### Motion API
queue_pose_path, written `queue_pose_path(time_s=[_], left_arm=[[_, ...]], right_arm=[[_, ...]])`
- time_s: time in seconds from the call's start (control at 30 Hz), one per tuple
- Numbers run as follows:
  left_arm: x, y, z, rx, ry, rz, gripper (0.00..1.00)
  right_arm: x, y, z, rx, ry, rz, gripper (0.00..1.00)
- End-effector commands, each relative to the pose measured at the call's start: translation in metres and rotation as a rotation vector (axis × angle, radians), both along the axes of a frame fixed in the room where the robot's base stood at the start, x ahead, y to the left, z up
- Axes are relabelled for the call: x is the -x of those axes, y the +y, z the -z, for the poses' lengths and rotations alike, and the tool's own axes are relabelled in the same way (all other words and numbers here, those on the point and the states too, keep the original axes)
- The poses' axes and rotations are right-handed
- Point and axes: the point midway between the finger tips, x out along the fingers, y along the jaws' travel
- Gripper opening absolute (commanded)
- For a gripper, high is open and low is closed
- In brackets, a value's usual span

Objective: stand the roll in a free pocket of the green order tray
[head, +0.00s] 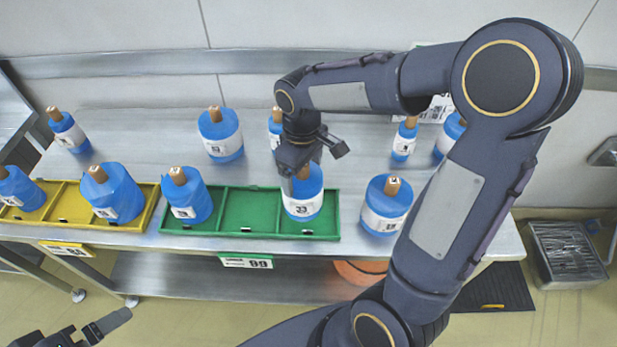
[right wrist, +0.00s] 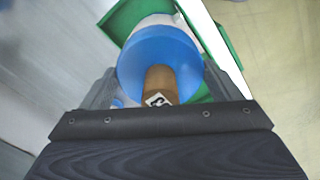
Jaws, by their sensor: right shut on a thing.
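The green order tray (head: 250,209) lies at the table's front edge. A blue roll with a brown core (head: 187,197) stands in its left pocket; the middle pocket is empty. My right gripper (head: 302,168) is shut on another blue roll (head: 303,200) with a white label. This roll is upright at the tray's right pocket; I cannot tell whether it touches the floor. In the right wrist view the held roll (right wrist: 140,58) shows its brown core between the fingers, with green tray walls (right wrist: 232,38) around it. My left gripper (head: 105,325) is low at the left, its opening unclear.
A yellow tray (head: 65,205) with blue rolls lies left of the green tray. A blue roll (head: 386,205) stands just right of the green tray. Several more rolls stand further back, including one (head: 220,135) left of my right arm.

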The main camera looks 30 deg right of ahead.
Motion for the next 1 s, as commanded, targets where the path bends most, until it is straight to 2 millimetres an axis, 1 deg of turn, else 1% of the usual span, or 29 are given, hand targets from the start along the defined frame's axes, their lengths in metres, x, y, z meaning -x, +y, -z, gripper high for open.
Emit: queue_pose_path(time_s=[0.03,0.27,0.33,0.4,0.53,0.63,0.83,0.97,1.0], left_arm=[[0.000,0.000,-0.001,0.000,0.000,0.000,1.00],[0.000,0.000,-0.003,0.000,0.000,0.000,1.00],[0.000,0.000,-0.004,0.000,0.000,0.000,1.00],[0.000,0.000,-0.003,0.000,0.000,0.000,1.00],[0.000,0.000,-0.003,0.000,0.000,0.000,1.00],[0.000,0.000,-0.003,0.000,0.000,0.000,1.00],[0.000,0.000,-0.003,0.000,0.000,0.000,1.00],[0.000,0.000,0.001,0.000,0.000,0.000,1.00],[0.000,0.000,0.000,0.000,0.000,0.000,1.00]], right_arm=[[-0.001,-0.005,0.004,0.000,0.001,0.003,0.13],[-0.005,-0.015,0.017,0.000,0.000,0.002,0.13],[-0.006,-0.020,0.025,0.000,0.001,0.003,0.13],[-0.006,-0.019,0.037,0.000,0.002,0.001,0.13],[-0.006,-0.019,0.050,0.000,0.001,0.000,0.13],[-0.007,-0.018,0.053,0.000,-0.002,0.000,0.13],[-0.007,-0.018,0.053,0.000,-0.003,0.000,0.13],[-0.007,-0.018,0.057,0.000,-0.002,0.000,0.13],[-0.006,-0.018,0.057,0.000,0.000,0.001,0.88]])
